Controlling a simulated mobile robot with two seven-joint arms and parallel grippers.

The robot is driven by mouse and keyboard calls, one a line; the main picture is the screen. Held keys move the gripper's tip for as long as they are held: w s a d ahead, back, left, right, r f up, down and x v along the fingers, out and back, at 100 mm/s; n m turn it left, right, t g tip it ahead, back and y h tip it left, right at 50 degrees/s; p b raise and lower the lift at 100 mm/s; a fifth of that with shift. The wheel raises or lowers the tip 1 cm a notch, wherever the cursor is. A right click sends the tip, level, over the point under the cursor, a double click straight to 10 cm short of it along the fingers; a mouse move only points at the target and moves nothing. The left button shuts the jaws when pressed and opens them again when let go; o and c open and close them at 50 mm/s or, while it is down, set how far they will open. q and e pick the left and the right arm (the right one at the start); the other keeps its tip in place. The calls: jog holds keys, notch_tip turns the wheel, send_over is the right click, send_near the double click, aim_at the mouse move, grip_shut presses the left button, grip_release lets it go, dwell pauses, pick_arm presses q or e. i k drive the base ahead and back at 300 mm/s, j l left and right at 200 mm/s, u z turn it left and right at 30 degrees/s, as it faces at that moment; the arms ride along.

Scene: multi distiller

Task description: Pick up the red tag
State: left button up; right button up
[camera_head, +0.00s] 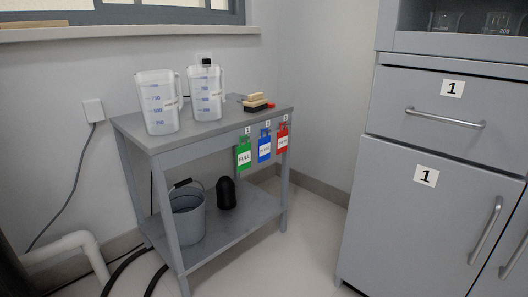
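The red tag (282,141) hangs on the front edge of a grey two-level table (222,143), near its right corner. It has a white label and hangs under a small numbered marker. A blue tag (264,147) hangs just to its left, and a green tag (244,155) hangs further left. The three tags are apart from each other. Neither of my grippers shows in the head view.
Two measuring jugs (158,103) and brushes (255,101) stand on the tabletop. A bucket (187,215) and a black object (226,194) are on the lower shelf. A grey cabinet (440,150) stands at the right. Floor between table and cabinet is clear. Pipes (75,246) run at the lower left.

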aim_at(282, 138)
jog(key=i+u, duration=0.25)
jog(key=i, duration=0.25)
jog(key=i+l+u, duration=0.25)
jog(key=i, duration=0.25)
jog(key=i+l+u, duration=0.25)
jog(key=i, duration=0.25)
jog(key=i+j, duration=0.05)
jog(key=j, duration=0.05)
